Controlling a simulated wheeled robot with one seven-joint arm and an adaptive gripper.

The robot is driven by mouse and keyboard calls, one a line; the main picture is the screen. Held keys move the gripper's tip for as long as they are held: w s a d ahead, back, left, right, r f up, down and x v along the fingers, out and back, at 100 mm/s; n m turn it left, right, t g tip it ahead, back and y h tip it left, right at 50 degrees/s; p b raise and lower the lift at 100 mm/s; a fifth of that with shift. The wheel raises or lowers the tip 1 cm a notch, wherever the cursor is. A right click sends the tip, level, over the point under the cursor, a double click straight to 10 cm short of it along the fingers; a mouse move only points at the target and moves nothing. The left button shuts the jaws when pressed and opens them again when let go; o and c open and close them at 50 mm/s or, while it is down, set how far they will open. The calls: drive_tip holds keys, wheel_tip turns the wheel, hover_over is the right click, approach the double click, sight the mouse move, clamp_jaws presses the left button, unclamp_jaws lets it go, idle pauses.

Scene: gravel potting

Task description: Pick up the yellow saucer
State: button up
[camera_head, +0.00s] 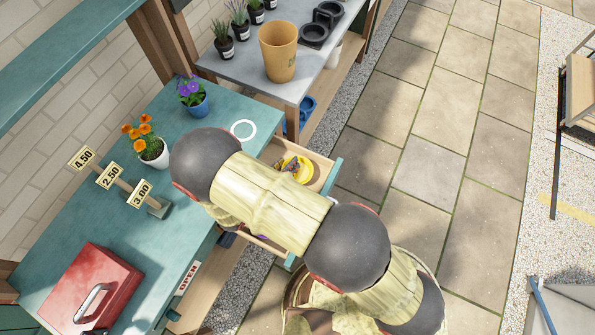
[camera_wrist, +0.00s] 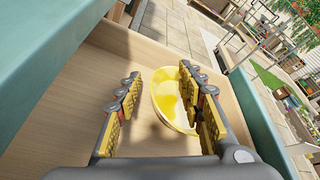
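The yellow saucer (camera_head: 305,173) lies in an open wooden drawer (camera_head: 333,177), partly covered by my gripper in the head view. In the wrist view, the saucer (camera_wrist: 168,98) shows ahead of and between my fingers, nearer the right one, which hides part of its rim. My gripper (camera_wrist: 162,92) is open, its two fingers apart with a clear gap on the left side. In the head view, my gripper (camera_head: 291,165) appears small over the saucer, beyond my arm. I cannot tell whether the right finger touches the saucer.
The drawer walls (camera_wrist: 125,40) stand close around my gripper. The teal bench (camera_head: 190,240) holds an orange-flower pot (camera_head: 153,153), a purple-flower pot (camera_head: 196,103), price signs (camera_head: 110,177), a white ring (camera_head: 243,130) and a red box (camera_head: 90,288). A tan pot (camera_head: 279,55) stands on the grey table.

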drive_tip(key=shift+w+d+f, duration=0.1)
drive_tip(key=shift+w, duration=0.1)
drive_tip(key=shift+c, duration=1)
drive_tip(key=c, duration=0.8)
drive_tip(key=shift+s, duration=0.1)
clamp_jaws()
